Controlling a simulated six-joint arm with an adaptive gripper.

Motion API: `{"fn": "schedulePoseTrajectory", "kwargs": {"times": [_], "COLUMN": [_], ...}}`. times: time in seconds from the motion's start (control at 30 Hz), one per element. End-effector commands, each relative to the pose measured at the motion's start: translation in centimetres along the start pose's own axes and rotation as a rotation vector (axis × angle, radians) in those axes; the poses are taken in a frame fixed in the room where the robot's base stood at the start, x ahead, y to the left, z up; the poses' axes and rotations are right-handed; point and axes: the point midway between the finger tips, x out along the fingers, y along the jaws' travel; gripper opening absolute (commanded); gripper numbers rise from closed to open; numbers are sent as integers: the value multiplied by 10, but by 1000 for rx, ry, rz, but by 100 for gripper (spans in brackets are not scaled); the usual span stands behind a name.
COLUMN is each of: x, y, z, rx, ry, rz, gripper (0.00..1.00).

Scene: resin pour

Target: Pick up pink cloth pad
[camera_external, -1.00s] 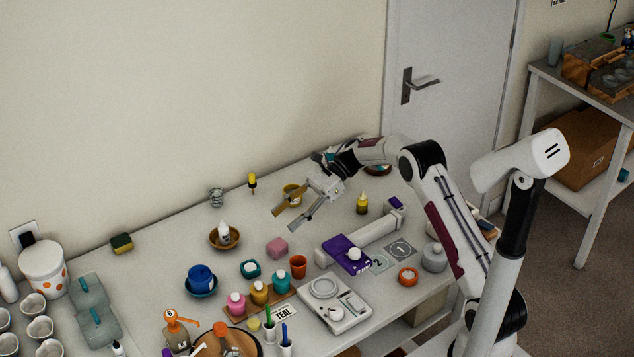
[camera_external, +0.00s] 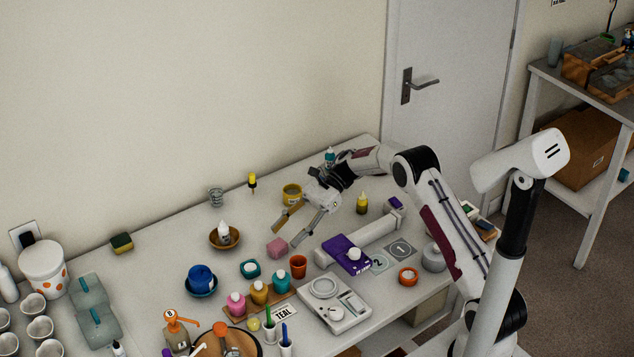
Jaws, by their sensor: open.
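The pink cloth pad (camera_external: 277,248) is a small pink block-shaped thing on the white table. It lies between the wooden bowl and the orange cup. My gripper (camera_external: 284,237) reaches in from the right, just above and behind the pad. Its two fingers are spread apart, with nothing between them that I can make out. The left fingertip is up and left of the pad, and the right fingertip is close to its right side. I cannot tell the exact height of the fingertips over the table.
A wooden bowl (camera_external: 225,238) with a white bottle stands left of the pad. A yellow tin (camera_external: 292,194) stands behind my gripper.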

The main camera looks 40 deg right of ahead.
Motion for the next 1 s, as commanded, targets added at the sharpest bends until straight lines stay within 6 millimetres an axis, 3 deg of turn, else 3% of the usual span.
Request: {"fn": "schedulePoseTrajectory", "kwargs": {"times": [0.47, 1.0], "x": [6, 53], "y": [0, 3], "z": [0, -4], "rx": [0, -1], "ry": [0, -1], "rz": [0, -1], "gripper": [47, 47]}}
